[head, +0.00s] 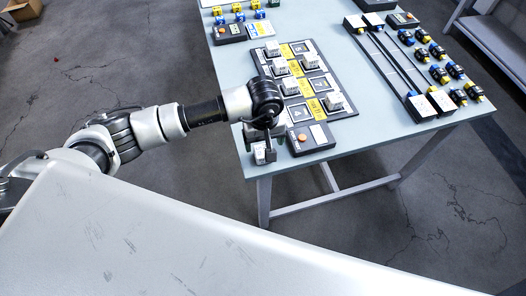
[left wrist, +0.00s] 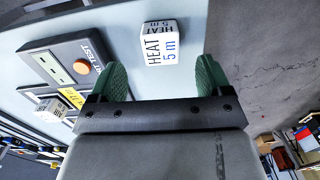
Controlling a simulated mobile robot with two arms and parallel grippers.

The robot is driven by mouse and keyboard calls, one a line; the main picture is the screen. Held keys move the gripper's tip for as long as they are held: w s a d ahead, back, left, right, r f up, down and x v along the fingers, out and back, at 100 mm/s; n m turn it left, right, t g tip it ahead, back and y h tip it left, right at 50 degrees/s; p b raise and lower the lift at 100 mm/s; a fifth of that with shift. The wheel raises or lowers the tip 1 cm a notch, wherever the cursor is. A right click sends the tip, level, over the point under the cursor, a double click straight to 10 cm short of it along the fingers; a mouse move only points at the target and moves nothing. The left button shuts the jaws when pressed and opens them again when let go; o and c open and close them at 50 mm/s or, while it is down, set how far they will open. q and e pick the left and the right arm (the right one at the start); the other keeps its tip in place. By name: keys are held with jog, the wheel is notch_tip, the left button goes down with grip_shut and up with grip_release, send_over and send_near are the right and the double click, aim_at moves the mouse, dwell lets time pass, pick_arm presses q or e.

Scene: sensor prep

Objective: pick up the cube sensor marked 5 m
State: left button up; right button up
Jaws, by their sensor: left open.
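The white cube sensor (left wrist: 160,43) reads "HEAT 5 m" on its faces and sits on the pale table top (left wrist: 112,25) near its edge. My left gripper (left wrist: 161,68) is open, with its green fingers apart to the left and right of the cube in the left wrist view. The cube lies just beyond the fingertips and nothing is held. In the head view my left gripper (head: 263,138) is over the near left corner of the table and hides most of the cube's spot. My right gripper is not in view.
A dark tester with an orange button (head: 310,138) stands close to the right of the gripper. Behind it a dark board (head: 345,109) bears several white cubes and yellow labels. Rails (head: 385,60) and several blue and yellow parts lie farther right.

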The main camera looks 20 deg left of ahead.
aim_at(263, 151)
pick_arm(q)
notch_tip(263, 151, down, 5)
jog(key=shift+s+r+p, duration=0.1)
jog(key=shift+s+p, duration=0.05)
jog(key=shift+p, duration=0.7)
jog(key=shift+f, duration=0.55)
jog(key=c, duration=1)
jog(key=shift+r, duration=0.1)
